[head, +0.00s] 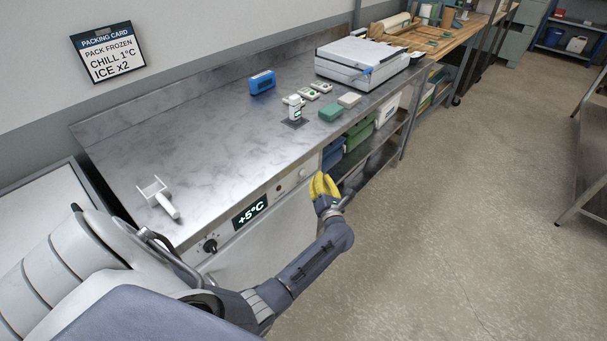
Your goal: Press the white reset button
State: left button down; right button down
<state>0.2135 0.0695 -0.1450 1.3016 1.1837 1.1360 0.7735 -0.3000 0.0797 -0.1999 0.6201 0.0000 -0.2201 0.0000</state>
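The steel counter unit has a pale front panel (269,240) with a display (250,211) reading +5°C. A dark knob (209,246) sits left of the display. A small round white button (303,173) is on the panel near its right end. My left gripper (324,184), with yellow fingers, is just right of and slightly below this button in the picture. The fingers look close together, but I cannot tell whether they are shut or touch the panel. Nothing shows in them. My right gripper is not in view.
On the counter (200,150) are a white scoop-like tool (160,198), a blue device (262,82), a small white bottle (295,108), a green block (331,112) and a large white box (360,62). Bins stand on the shelf below. The floor (450,200) at the right is clear.

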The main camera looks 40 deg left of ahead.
pick_arm(q)
jog(key=shift+s+d, duration=0.1)
jog(key=shift+d, duration=1.1)
